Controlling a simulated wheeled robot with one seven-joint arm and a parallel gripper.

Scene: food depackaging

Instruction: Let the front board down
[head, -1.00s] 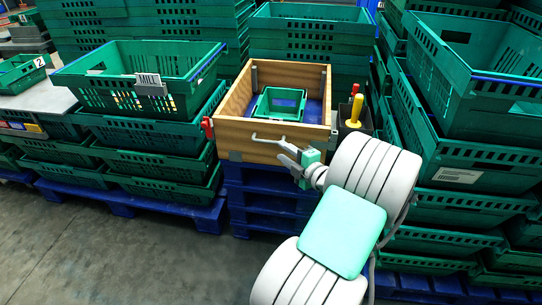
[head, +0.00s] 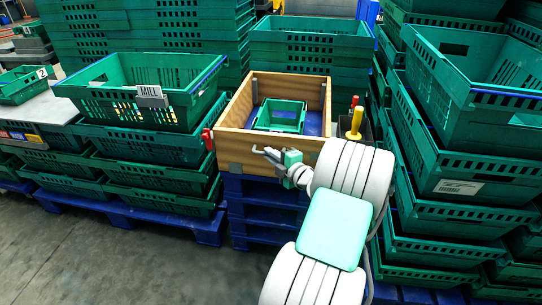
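The wooden box (head: 232,93) stands on stacked blue pallets in the head view. Its front board (head: 232,143) is upright, facing me. A red latch (head: 208,139) sits at the board's left end. The right end of the board is hidden behind my arm. My gripper (head: 262,152) is just in front of the middle of the board, with its fingers pointing left. The fingers are small here; I cannot tell whether they touch the board or how far apart they are.
A green crate (head: 278,103) sits inside the box on a blue floor. Stacked green crates (head: 135,115) stand close on the left and tall stacks (head: 455,155) on the right. A dark holder with a yellow-handled tool (head: 356,122) stands right of the box. Open floor (head: 110,255) lies front left.

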